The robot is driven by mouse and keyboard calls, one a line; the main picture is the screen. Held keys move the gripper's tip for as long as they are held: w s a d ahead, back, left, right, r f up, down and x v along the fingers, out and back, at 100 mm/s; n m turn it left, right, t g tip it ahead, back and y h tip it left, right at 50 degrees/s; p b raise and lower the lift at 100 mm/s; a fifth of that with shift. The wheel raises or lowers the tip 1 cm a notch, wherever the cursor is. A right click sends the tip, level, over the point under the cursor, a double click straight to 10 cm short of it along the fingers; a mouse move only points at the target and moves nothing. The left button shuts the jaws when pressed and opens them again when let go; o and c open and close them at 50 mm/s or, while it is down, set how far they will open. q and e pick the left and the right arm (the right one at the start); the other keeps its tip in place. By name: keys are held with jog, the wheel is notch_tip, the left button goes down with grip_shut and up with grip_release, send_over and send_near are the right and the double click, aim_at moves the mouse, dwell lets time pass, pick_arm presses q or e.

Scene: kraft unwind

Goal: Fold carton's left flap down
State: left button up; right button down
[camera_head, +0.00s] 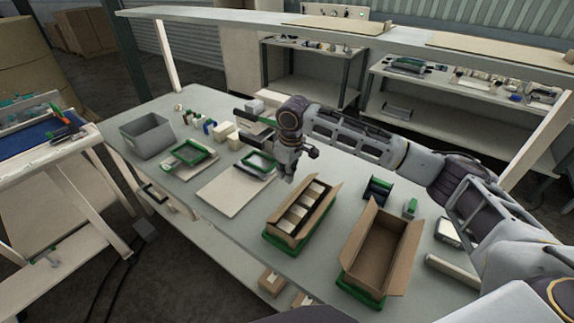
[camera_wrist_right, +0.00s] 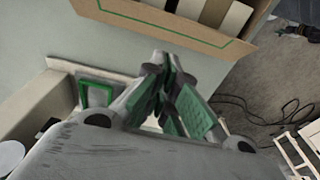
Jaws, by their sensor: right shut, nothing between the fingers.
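A brown carton (camera_head: 318,222) with several pale blocks inside sits in a green-edged tray on the grey bench. In the right wrist view the carton (camera_wrist_right: 185,34) is at the top, with blocks showing over a brown edge panel that has a green line. My right gripper (camera_head: 287,179) points down just behind and left of this carton, apart from it. In the wrist view its green-padded fingers (camera_wrist_right: 167,72) are closed together with nothing between them. My left gripper is not in view.
An empty open carton (camera_head: 378,252) with raised flaps stands at right in a green tray (camera_head: 361,291). A pale board (camera_head: 228,192) lies to the left. A grey bin (camera_head: 147,135) and small boxes are at the far end. Loose parts lie beside the empty carton.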

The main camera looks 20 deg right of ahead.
aim_at(290, 196)
jog(key=shift+s+d+f+p, duration=0.1)
jog(key=shift+s+d+f, duration=0.2)
jog(key=shift+f, duration=0.35)
jog(key=shift+s+d+f+p, duration=0.15)
jog(key=shift+s+f, duration=0.2)
jog(key=shift+f, duration=0.35)
jog(key=shift+s+d+f+p, duration=0.1)
jog(key=shift+s+d+f, duration=0.2)
jog(key=shift+f, duration=0.35)
jog(key=shift+w, duration=0.1)
